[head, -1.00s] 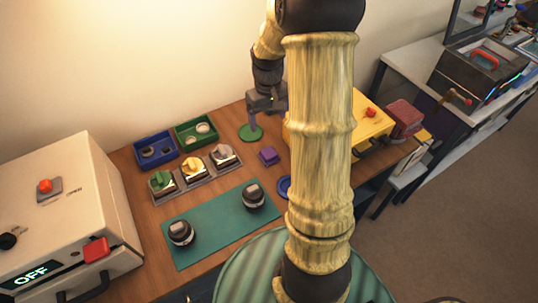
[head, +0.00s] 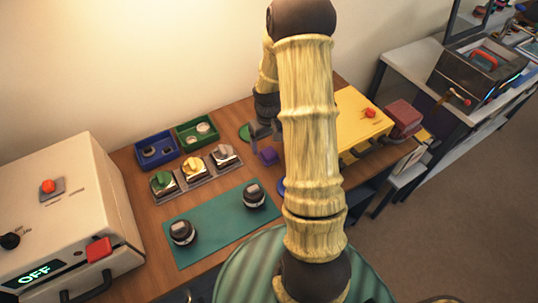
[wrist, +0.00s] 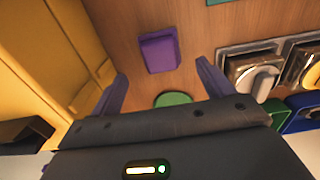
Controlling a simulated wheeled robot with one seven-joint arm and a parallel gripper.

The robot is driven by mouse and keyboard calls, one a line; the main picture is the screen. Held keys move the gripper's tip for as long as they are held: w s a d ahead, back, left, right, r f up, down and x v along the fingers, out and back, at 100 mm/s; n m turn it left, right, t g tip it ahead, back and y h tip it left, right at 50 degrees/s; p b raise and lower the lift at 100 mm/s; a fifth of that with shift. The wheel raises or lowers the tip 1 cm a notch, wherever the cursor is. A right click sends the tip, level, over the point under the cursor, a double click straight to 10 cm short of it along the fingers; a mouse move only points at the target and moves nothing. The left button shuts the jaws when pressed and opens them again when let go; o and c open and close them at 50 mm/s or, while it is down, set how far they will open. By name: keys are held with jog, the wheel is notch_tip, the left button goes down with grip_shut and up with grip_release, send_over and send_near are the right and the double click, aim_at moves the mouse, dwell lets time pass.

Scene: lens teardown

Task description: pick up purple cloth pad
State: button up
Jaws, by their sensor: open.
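The purple cloth pad (head: 268,155) lies on the wooden table, right of the row of metal holders. It is a small, roughly square purple block in the wrist view (wrist: 158,52). My gripper (wrist: 163,82) is open and empty in the wrist view, its two purple fingers spread apart. The pad shows beyond the fingertips, between their lines, with no finger visibly touching it. In the head view my gripper is partly hidden by my arm, just behind the pad.
A green disc (wrist: 173,99) lies partly under my gripper. A yellow box (head: 362,122) stands to the pad's right in the head view. Metal holders (head: 193,170) with coloured knobs, blue (head: 156,150) and green (head: 199,131) trays, and a teal mat (head: 216,232) lie to its left.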

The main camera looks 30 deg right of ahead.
aim_at(269, 152)
jog(key=f, duration=0.2)
jog(key=f+p, duration=0.1)
jog(key=f, duration=0.1)
jog(key=shift+s+a, duration=0.1)
jog(key=shift+s, duration=0.3)
jog(key=shift+f, duration=0.6)
jog(key=c, duration=1.1)
